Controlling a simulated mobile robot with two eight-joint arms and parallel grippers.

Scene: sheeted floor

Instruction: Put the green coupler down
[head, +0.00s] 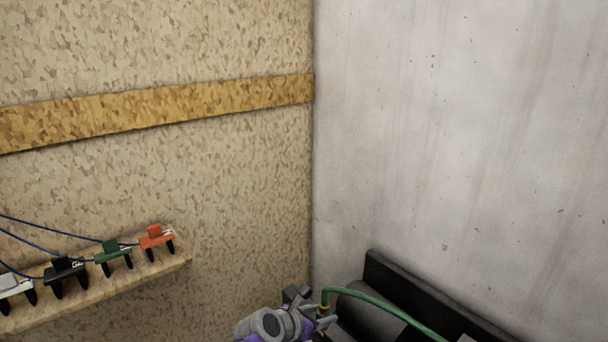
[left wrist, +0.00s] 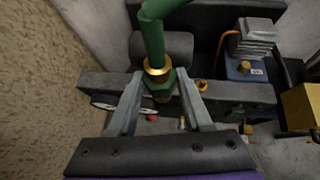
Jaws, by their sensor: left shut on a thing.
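The green coupler (left wrist: 160,84), with a brass collar, is gripped between the two grey fingers of my left gripper (left wrist: 160,97) in the left wrist view. A thick green hose (left wrist: 152,35) rises from its top. In the head view my left gripper (head: 318,309) is at the bottom centre. There the green hose (head: 370,296) arches from it to the lower right. The coupler appears upright, above a dark machine frame (left wrist: 105,86); I cannot tell whether it touches anything below. My right gripper is not seen.
The dark machine (head: 400,283) stands by the grey wall. It carries a blue unit with a grey finned top (left wrist: 252,65) and a small brass fitting (left wrist: 201,86). A yellow box (left wrist: 301,105) is at right. A wall shelf (head: 180,262) holds several coloured clamp-like items.

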